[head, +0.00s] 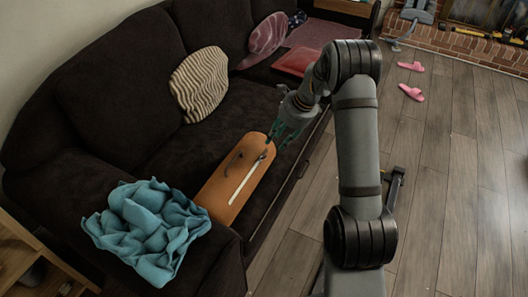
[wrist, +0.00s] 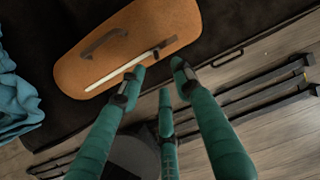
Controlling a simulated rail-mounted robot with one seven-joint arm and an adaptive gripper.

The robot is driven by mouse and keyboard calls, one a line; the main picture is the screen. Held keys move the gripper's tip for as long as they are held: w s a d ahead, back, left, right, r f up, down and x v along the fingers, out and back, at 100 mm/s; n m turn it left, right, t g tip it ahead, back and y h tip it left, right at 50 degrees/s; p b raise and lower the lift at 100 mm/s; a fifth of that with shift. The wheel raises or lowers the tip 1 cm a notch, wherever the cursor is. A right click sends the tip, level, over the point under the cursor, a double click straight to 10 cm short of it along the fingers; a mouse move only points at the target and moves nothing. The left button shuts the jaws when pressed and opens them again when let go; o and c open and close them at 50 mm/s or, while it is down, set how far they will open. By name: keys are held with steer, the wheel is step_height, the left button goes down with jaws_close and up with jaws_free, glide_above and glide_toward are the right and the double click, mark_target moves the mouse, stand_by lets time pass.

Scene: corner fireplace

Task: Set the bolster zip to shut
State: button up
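The orange bolster (head: 212,187) lies on the front part of the dark sofa seat. A pale zip strip (head: 243,182) runs along its top and also shows in the wrist view (wrist: 118,71). A small dark zip slider (wrist: 158,49) sits at the strip's end nearer my gripper. My gripper (head: 281,135) has green fingers and is just beyond that end of the bolster. In the wrist view my gripper (wrist: 160,77) has its fingers spread apart with nothing between them. One fingertip overlaps the bolster's edge near the strip; I cannot tell whether it touches.
A dark handle (wrist: 103,42) sits on the bolster beside the zip. A crumpled blue cloth (head: 147,226) lies on the sofa arm. A striped cushion (head: 199,84) leans on the backrest. Pink slippers (head: 411,80) lie on the open wooden floor.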

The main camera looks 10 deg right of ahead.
mark_target(266, 156)
steer(key=a+f+m, duration=0.1)
steer(key=f, duration=0.2)
steer(key=w+a+f+b, duration=0.1)
steer(key=f, duration=0.2)
steer(key=w+a+f+m+b, duration=0.1)
steer(key=f, duration=0.2)
steer(key=shift+a+f+m, duration=0.25)
steer(key=shift+f+m, duration=0.05)
steer(key=shift+c, duration=1.4)
jaws_close()
